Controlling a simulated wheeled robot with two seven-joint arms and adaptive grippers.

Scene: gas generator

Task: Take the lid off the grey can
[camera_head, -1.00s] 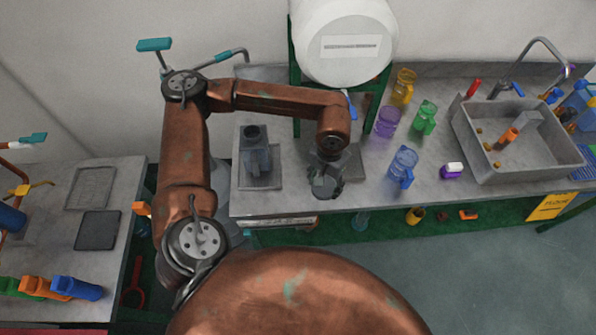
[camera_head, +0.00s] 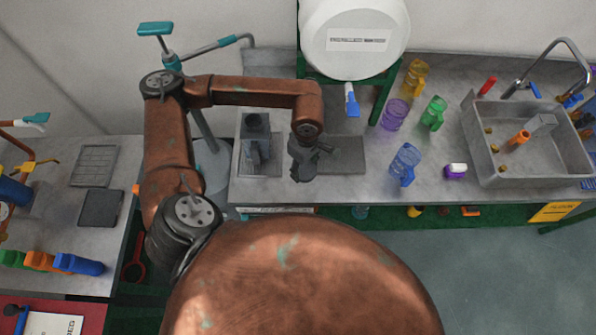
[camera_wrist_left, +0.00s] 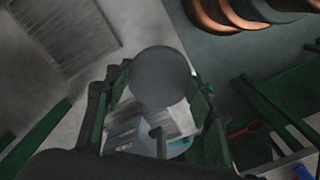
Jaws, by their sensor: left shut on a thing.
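The grey can (camera_head: 256,145) stands upright on a tray at the left end of the counter. My left gripper (camera_head: 303,165) is to the right of the can, apart from it, near the front edge of the counter. In the left wrist view, a round dark grey disc, the lid (camera_wrist_left: 160,76), sits between the fingers of my left gripper (camera_wrist_left: 158,90), which are shut on it. The lid is hard to make out in the head view. The inside of the can cannot be made out. My right gripper is not in view.
A ribbed grey mat (camera_head: 340,155) lies right of my gripper. A white tank (camera_head: 354,40) stands behind it. Purple (camera_head: 395,115), green (camera_head: 434,113), yellow (camera_head: 414,80) and blue (camera_head: 405,164) containers stand farther right, before the sink (camera_head: 490,170). A side table (camera_head: 55,240) is at the left.

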